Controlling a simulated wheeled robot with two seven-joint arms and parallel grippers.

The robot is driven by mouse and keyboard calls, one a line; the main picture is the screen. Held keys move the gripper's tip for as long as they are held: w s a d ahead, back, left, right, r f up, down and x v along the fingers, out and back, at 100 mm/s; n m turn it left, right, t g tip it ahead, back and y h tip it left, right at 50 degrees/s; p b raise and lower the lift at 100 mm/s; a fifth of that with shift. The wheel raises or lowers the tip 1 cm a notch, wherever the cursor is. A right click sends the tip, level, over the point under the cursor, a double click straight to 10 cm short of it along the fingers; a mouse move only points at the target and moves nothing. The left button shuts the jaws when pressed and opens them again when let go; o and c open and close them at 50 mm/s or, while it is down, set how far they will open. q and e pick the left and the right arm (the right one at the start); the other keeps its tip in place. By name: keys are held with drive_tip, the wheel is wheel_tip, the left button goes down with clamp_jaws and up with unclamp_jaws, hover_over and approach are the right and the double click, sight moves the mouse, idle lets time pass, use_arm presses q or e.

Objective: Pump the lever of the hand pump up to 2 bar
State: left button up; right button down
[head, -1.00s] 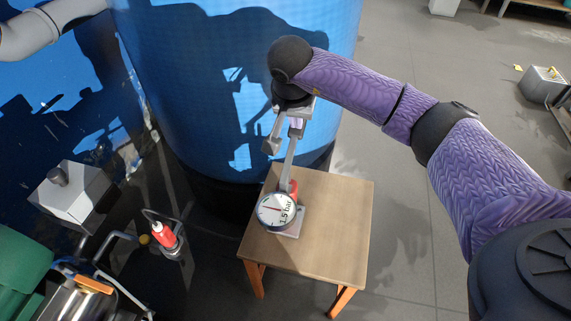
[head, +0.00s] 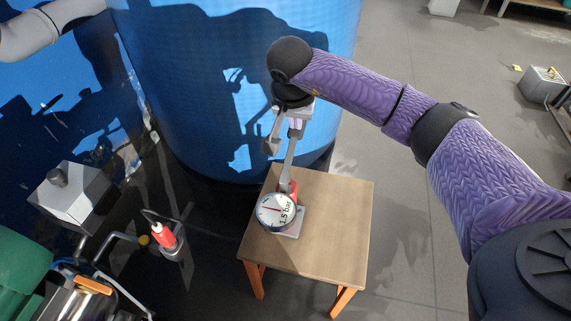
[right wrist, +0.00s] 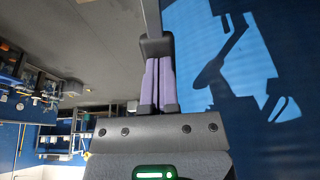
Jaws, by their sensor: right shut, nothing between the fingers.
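The hand pump (head: 290,187) stands on a small wooden table, with a red body and a light base plate. Its round white gauge (head: 276,211) faces me and reads 1.5 bar. The grey lever (head: 290,160) rises steeply from the pump toward my right gripper (head: 295,128). That gripper is shut, its purple fingers side by side in the right wrist view (right wrist: 156,82). The lever's top is at the fingertips; I cannot tell whether they touch it. My left gripper is out of view.
The wooden table (head: 335,215) has bare top to the right of the pump. A large blue tank (head: 200,80) stands close behind it. A red bottle-like part (head: 164,236) and a grey box (head: 77,196) are at left. Open grey floor lies right.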

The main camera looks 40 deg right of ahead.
sight(296, 135)
idle(0.4)
wheel_tip(296, 135, down, 4)
drive_tip(key=shift+w+d+f+b, duration=0.1)
drive_tip(key=shift+w+d+b, duration=0.05)
drive_tip(key=shift+b, duration=1.1)
wheel_tip(296, 135, up, 4)
drive_tip(key=p, duration=0.3)
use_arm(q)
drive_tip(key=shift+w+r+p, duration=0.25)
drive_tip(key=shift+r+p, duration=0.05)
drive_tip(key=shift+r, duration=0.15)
use_arm(e)
drive_tip(key=shift+r, duration=0.2)
drive_tip(key=p+v, duration=0.5)
drive_tip(key=v, duration=0.1)
drive_tip(key=shift+r+p, duration=0.2)
drive_tip(key=shift+p, duration=0.2)
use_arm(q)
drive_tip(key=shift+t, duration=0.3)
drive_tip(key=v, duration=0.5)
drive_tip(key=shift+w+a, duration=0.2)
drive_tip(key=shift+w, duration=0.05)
use_arm(e)
drive_tip(key=shift+f, duration=0.3)
